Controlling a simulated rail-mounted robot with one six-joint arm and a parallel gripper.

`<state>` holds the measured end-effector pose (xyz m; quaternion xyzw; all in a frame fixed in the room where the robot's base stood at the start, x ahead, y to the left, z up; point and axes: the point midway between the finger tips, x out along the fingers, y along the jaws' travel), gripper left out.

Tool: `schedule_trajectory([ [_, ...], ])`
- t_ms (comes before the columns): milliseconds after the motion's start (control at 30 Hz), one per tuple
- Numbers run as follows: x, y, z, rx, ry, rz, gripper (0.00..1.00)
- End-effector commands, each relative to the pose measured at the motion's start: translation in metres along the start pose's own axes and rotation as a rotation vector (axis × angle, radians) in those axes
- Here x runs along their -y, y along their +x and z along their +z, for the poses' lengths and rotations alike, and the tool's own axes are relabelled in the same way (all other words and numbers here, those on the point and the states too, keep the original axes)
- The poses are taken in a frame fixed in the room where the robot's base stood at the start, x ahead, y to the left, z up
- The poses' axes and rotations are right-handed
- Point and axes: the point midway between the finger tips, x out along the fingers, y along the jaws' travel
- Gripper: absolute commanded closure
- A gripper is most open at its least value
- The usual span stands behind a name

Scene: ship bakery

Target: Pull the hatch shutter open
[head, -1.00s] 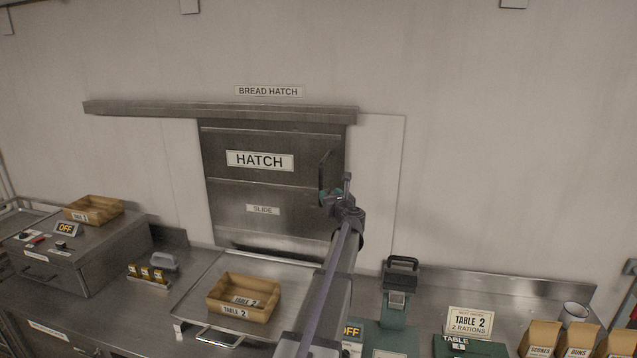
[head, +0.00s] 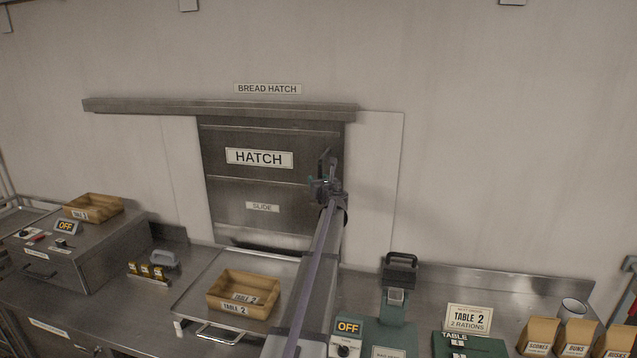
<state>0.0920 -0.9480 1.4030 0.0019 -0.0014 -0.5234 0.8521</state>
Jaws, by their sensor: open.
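The hatch shutter (head: 240,185) is a grey metal panel labelled HATCH and SLIDE, hanging below a long rail (head: 220,109) under the BREAD HATCH sign. It stands across the hatch opening. Its upright dark handle (head: 326,164) is near the right edge. My gripper (head: 324,183) is open at the handle, in front of its lower part. The gripper and arm hide part of the handle, and I cannot tell whether the jaws touch it or are around it.
Below the hatch a tray (head: 187,304) holds a TABLE 2 basket (head: 212,300). An oven-like box (head: 100,258) stands left. A green scale-like device (head: 393,305), a TABLE 2 card (head: 468,319) and paper bags (head: 540,333) stand right. The wall left of the shutter is clear.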

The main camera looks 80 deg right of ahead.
Motion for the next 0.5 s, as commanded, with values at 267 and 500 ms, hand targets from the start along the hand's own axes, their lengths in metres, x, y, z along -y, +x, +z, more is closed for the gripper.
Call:
schedule_trajectory([
  [267,0.0,-0.0003,0.0,0.0,0.0,0.0,0.8],
  [500,0.0,-0.0004,0.0,0.0,0.0,0.0,1.0],
])
